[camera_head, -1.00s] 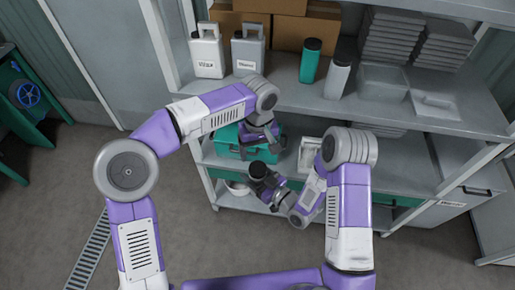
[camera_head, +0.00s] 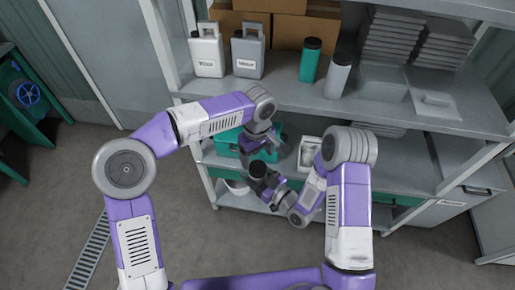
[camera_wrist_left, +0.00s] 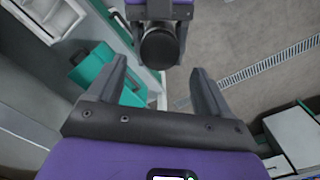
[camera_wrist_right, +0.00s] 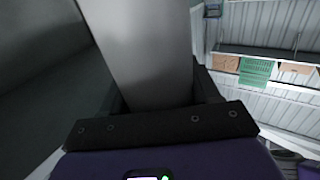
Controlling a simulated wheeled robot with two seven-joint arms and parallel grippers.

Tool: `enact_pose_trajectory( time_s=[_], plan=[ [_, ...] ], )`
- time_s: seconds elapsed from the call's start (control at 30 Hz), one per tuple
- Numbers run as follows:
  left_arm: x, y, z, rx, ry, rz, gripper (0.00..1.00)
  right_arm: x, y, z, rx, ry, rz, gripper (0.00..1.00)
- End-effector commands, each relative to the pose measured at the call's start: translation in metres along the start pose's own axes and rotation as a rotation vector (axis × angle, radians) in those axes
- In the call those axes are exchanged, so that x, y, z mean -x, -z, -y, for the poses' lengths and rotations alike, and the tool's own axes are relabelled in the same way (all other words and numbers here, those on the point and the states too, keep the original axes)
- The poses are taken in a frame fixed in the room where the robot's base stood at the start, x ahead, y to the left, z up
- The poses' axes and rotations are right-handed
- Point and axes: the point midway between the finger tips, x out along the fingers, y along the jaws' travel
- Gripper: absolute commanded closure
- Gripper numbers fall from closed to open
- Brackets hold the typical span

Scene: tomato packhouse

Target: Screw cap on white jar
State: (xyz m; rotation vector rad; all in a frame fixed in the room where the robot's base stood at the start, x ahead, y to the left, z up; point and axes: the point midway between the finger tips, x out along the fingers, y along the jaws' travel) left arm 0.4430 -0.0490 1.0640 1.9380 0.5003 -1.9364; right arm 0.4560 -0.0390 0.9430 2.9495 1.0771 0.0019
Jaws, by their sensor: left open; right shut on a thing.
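A jar (camera_wrist_right: 145,45) with a pale grey-white body is held in my right gripper (camera_head: 264,184), which is shut on it. A black round cap (camera_head: 257,170) shows at the jar's top end. The left wrist view shows the cap (camera_wrist_left: 158,47) ahead of the fingertips, roughly centred between them. I cannot tell how tightly the cap sits. My left gripper (camera_wrist_left: 158,70) is open and empty, just above and apart from the cap; in the head view its fingers (camera_head: 258,151) point down. The right gripper's fingers are partly hidden by the jar in the right wrist view.
A teal box (camera_head: 225,144) and a small white container (camera_head: 311,150) stand on the lower shelf behind my grippers. The upper shelf (camera_head: 290,103) holds white and grey canisters, a green bottle (camera_head: 311,62) and a grey bottle (camera_head: 338,75). Open floor lies in front.

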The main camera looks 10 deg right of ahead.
Motion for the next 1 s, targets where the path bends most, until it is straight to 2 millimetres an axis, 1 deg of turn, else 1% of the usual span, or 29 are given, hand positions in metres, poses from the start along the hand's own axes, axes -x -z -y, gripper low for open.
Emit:
enact_pose_trajectory(
  time_s=[0.03,0.1,0.2,0.3,0.43,0.7,0.73,0.77,1.0],
  plan=[
    [-0.01,0.0,0.0,-0.001,0.003,0.003,0.2,0.0,0.0,0.0,0.0,0.0,0.0,1.0],
    [-0.021,0.0,0.0,-0.001,0.002,0.003,0.2,0.0,0.0,0.0,0.0,0.0,0.0,1.0],
    [-0.035,0.0,0.0,-0.001,0.002,0.002,0.2,0.0,0.0,0.0,0.0,0.0,0.0,1.0],
    [-0.044,0.0,0.0,0.0,0.001,0.002,0.2,0.0,0.0,0.0,0.0,0.0,0.0,1.0],
    [-0.051,0.0,0.0,-0.001,-0.001,0.0,0.2,0.0,0.0,0.0,0.0,0.0,0.0,1.0],
    [-0.052,0.0,0.0,-0.001,-0.001,0.0,0.2,0.0,0.0,0.0,0.0,0.0,0.0,1.0],
    [-0.052,0.0,0.0,-0.001,-0.001,0.0,0.22,0.0,0.0,0.0,0.0,0.0,0.0,1.0],
    [-0.052,0.0,0.0,-0.001,-0.001,0.0,0.26,0.0,0.0,0.0,0.0,0.0,0.0,1.0],
    [-0.051,0.0,0.0,0.0,-0.001,-0.001,0.63,0.0,0.0,0.0,0.0,0.0,0.0,1.0]
  ],
)
